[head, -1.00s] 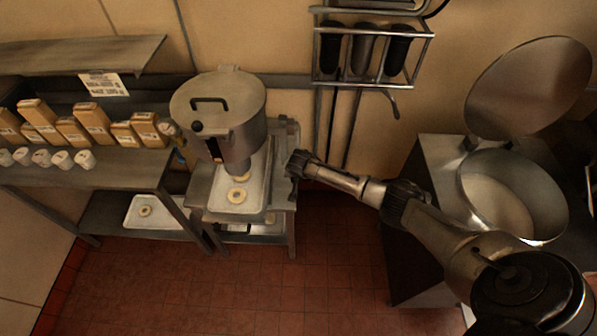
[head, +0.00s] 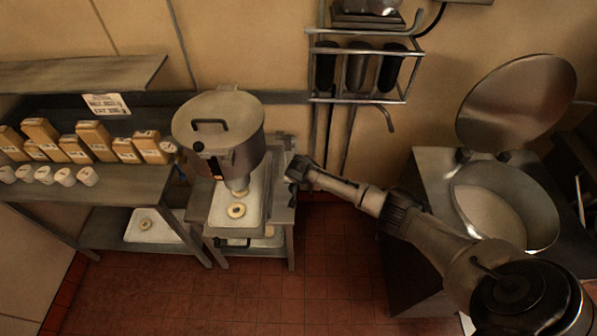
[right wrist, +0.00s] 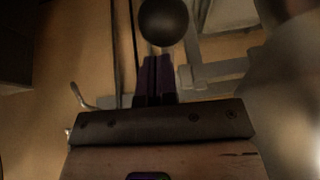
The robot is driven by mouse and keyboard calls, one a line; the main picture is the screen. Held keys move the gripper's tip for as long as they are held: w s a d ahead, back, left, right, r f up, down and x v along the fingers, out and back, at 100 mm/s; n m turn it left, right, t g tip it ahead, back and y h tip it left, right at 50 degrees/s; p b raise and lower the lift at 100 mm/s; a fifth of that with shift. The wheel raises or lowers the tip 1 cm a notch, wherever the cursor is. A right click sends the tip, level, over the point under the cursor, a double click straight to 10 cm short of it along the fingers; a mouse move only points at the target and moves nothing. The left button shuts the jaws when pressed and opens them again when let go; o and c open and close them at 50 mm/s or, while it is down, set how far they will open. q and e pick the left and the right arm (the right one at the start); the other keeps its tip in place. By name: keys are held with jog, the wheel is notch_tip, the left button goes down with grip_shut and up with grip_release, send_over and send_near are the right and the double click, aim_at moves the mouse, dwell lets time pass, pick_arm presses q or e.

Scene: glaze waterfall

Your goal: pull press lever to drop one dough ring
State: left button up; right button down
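The dough press (head: 218,130) is a lidded metal hopper with a narrow nozzle at its base. A dark round knob (head: 198,146) shows on its front left. One pale dough ring (head: 236,211) lies on the light tray (head: 222,222) below; another ring (head: 240,193) is partly hidden under the nozzle. My right gripper (head: 296,168) is to the right of the press, apart from the hopper. In the right wrist view its purple fingers (right wrist: 158,78) are together, with nothing seen between them. A dark ball (right wrist: 163,20) shows just beyond the fingertips; contact is unclear.
A shelf with several boxes (head: 93,138) and white cups (head: 64,177) stands left. A wall rack (head: 367,70) with dark holders hangs behind my right arm. A round pan (head: 503,205) with its raised lid (head: 517,102) is right. Red floor (head: 330,270) is open in front.

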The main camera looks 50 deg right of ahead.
jog(key=v, duration=0.9)
jog(key=shift+s+a+f, duration=0.15)
jog(key=shift+s+a, duration=0.15)
jog(key=shift+a, duration=0.05)
dwell(1.7)
